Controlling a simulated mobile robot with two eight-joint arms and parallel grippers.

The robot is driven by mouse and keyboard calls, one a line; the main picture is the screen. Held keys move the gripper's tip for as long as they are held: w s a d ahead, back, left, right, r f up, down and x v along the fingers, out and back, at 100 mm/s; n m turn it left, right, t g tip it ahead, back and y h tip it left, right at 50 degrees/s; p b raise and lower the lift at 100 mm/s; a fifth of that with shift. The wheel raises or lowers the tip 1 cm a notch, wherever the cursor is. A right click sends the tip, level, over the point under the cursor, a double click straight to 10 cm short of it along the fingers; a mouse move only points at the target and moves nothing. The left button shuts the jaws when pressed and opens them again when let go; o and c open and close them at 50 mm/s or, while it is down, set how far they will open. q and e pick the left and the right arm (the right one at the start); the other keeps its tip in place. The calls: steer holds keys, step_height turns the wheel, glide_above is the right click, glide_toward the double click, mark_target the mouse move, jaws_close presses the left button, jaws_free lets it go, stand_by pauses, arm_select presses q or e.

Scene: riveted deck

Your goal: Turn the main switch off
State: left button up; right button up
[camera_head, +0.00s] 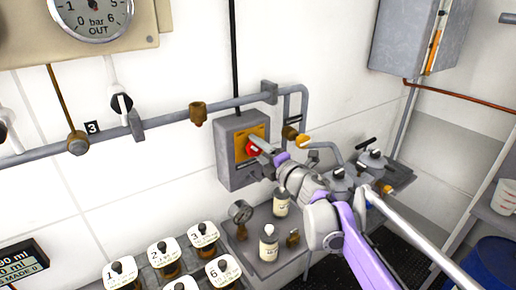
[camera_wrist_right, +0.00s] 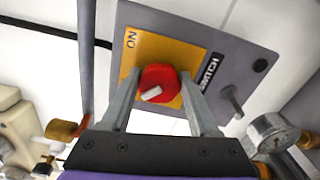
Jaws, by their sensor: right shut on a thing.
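The main switch is a grey box (camera_head: 238,178) on the white wall, with a yellow plate (camera_head: 241,145) and a red knob (camera_head: 253,148). In the right wrist view the red knob (camera_wrist_right: 160,78) has a pale pointer mark, and the yellow plate (camera_wrist_right: 135,60) reads "ON" at one corner; an "OFF" label is not visible. My right gripper (camera_head: 260,147) reaches the box from the lower right and is shut on the red knob. In the right wrist view its two fingers (camera_wrist_right: 160,84) lie on either side of the knob. My left gripper is not in view.
A grey pipe (camera_head: 230,103) with valves runs along the wall behind the box. Below stand white bottles (camera_head: 269,243), a small gauge (camera_head: 241,212) and several numbered jars (camera_head: 203,236). A grey cabinet (camera_head: 405,35) hangs upper right. A blue bin (camera_head: 492,262) stands lower right.

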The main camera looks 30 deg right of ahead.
stand_by(0.5)
steer(key=o, duration=1.4)
steer(key=shift+c, duration=0.2)
steer(key=s, duration=1.1)
steer(key=shift+d+b, duration=0.4)
steer(key=shift+b, duration=0.05)
steer(key=shift+w, duration=0.1)
